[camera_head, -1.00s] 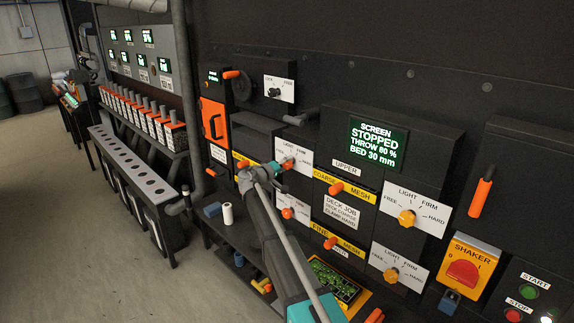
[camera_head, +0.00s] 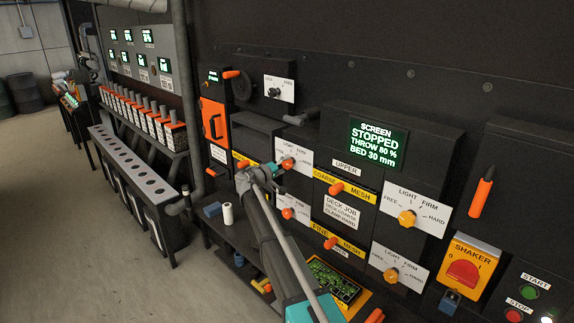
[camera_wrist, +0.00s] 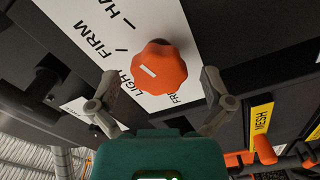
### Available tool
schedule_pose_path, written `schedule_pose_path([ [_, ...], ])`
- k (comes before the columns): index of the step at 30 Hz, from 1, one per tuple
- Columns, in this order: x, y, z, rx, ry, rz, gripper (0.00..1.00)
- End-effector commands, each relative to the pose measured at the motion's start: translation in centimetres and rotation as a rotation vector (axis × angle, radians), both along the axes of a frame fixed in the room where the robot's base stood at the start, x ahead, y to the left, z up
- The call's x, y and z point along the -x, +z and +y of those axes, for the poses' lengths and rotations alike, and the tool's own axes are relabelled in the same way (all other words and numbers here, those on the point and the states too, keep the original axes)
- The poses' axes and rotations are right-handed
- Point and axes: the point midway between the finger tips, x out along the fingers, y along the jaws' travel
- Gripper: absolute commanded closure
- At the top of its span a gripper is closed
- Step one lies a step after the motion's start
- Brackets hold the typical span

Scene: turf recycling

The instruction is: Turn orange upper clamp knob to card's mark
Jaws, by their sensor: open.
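The orange upper clamp knob (camera_wrist: 160,68) fills the middle of the wrist view. It sits on a white dial plate (camera_wrist: 95,15) lettered FREE, LIGHT, FIRM and HARD. The white line on its face lies left of its centre, on the LIGHT and FIRM side; I cannot tell exactly which word it meets. My gripper (camera_wrist: 160,97) is open, one finger on each side of the knob's lower part, with no clear contact. In the head view my gripper (camera_head: 277,174) is at this knob (camera_head: 288,163). The job card (camera_head: 341,211) reads DECK COARSE, CLAMP HARD.
A second orange knob (camera_head: 287,213) sits just below. Two yellow-orange knobs, upper (camera_head: 407,218) and lower (camera_head: 391,275), are on the right-hand dials. The screen (camera_head: 376,143) reads STOPPED. A red shaker switch (camera_head: 463,272) is at lower right.

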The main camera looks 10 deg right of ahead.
Motion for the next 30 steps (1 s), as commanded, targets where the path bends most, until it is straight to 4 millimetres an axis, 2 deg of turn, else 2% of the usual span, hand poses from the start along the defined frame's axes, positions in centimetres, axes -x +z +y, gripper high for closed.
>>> schedule_pose_path([
  [18, 5.3, 0.0, 7.2, 0.000, 0.002, 0.000, 0.00],
  [24, 6.2, 0.0, 8.5, 0.000, 0.000, 0.000, 0.00],
  [30, 6.4, 0.0, 8.9, 0.000, 0.000, 0.000, 0.00],
])
